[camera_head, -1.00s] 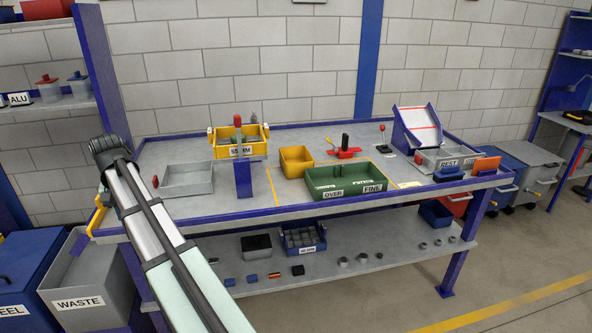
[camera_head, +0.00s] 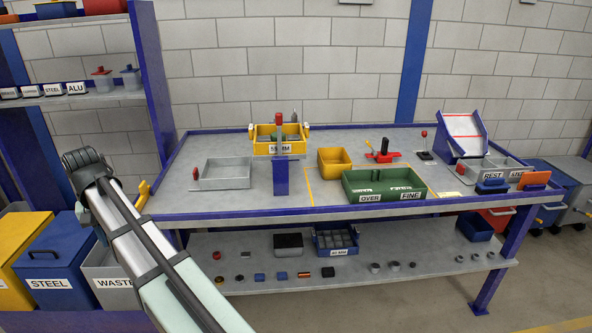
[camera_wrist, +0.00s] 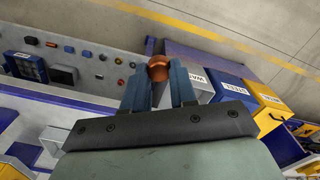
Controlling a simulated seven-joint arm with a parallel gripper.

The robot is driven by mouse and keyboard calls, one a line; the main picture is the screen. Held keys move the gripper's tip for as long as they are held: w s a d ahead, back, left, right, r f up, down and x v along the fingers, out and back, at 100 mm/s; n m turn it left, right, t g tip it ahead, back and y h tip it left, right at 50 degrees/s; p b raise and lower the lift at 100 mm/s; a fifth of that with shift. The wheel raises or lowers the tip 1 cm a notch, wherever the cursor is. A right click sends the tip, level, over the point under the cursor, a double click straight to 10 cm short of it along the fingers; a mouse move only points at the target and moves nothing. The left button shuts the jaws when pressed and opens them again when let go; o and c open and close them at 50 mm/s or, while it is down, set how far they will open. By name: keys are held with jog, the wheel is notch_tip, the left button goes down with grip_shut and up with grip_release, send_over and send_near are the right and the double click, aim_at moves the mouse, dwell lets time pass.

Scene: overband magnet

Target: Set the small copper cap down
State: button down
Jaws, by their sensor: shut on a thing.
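The small copper cap (camera_wrist: 158,68) is held between the two blue fingers of my gripper (camera_wrist: 159,78) in the wrist view. The gripper is shut on it, and the cap's round rim sticks out past the fingertips. The cap seems clear of any surface, but its height cannot be told. In the head view the cap and my gripper are not visible; only my arm shows at the left.
The bench (camera_head: 232,207) carries the green OVER/FINE tray (camera_head: 384,187), a yellow box (camera_head: 334,161) and a grey tray (camera_head: 228,175). Small parts lie in rows on its lower shelf (camera_head: 340,262). The STEEL bin (camera_head: 50,262) and WASTE bin (camera_head: 112,275) stand at the left.

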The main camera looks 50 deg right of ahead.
jog(key=d+r+m, duration=0.2)
jog(key=d+m, duration=0.3)
jog(key=d, duration=2.5)
jog(key=s+d+r+m, duration=0.15)
jog(key=s+d, duration=0.45)
jog(key=d, duration=1.1)
jog(key=s+d+m, duration=0.3)
jog(key=s+d, duration=0.3)
jog(key=d, duration=1)
send_near(332, 159)
jog(key=s+a+r, duration=0.2)
jog(key=a, duration=0.2)
jog(key=shift+m, duration=0.25)
jog(key=shift+s+d+f, duration=0.1)
jog(key=shift+f, duration=2.25)
jog(key=shift+s+d+f, duration=0.1)
jog(key=shift+f, duration=2.25)
jog(key=shift+f, duration=0.1)
jog(key=c, duration=0.9)
grip_release()
